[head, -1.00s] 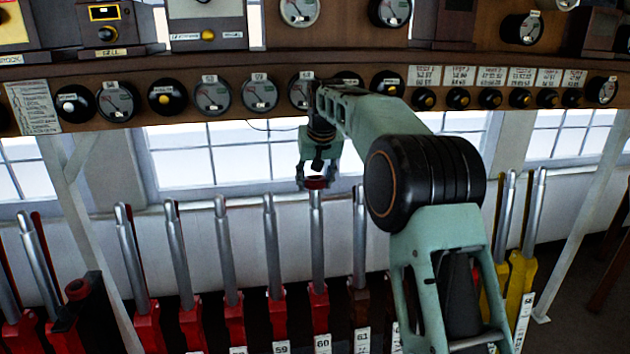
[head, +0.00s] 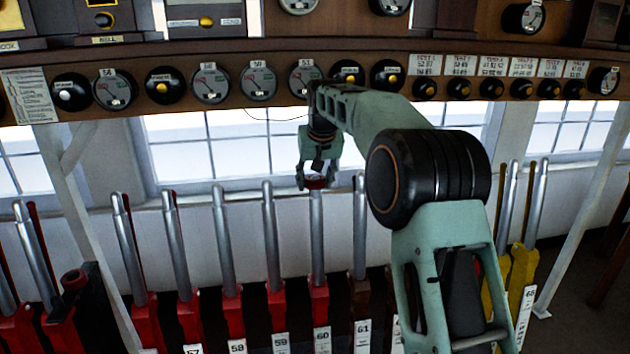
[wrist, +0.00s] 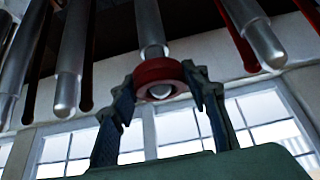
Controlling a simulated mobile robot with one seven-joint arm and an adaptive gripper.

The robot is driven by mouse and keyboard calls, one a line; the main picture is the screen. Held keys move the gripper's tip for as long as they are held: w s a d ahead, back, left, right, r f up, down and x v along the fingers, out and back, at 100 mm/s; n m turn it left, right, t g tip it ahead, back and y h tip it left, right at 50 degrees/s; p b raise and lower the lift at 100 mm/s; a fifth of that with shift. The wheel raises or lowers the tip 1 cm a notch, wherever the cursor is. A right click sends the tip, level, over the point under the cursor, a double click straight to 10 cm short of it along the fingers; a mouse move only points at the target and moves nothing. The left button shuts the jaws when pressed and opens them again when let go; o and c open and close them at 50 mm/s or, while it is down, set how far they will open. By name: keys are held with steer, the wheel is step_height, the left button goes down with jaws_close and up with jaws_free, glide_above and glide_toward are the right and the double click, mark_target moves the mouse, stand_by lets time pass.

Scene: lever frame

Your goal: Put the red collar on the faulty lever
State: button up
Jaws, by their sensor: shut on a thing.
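The red collar (wrist: 160,75) is a thick ring between the two fingers of my gripper (wrist: 160,88). In the wrist view the rounded tip of a silver lever (wrist: 152,32) shows in the collar's opening, so the collar appears to be around the lever's top end. In the head view my gripper (head: 317,175) is at the top of the lever (head: 318,235) with the red base above the plate marked 60. The collar (head: 316,183) shows there just under the fingers. How deep the lever goes into it is hard to tell.
Neighbouring silver levers (head: 270,235) stand close on both sides. A dark block with a red round top (head: 75,280) stands at the left. A wooden instrument shelf (head: 440,60) runs above my gripper. Yellow-based levers (head: 522,275) stand at the right.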

steer(key=shift+f, duration=0.3)
steer(key=o, duration=1.3)
steer(key=shift+c, duration=0.2)
steer(key=shift+o, duration=0.6)
steer(key=shift+s, duration=0.1)
steer(key=p+v, duration=0.2)
steer(key=v, duration=0.7)
steer(key=shift+p, duration=0.3)
steer(key=shift+r, duration=0.1)
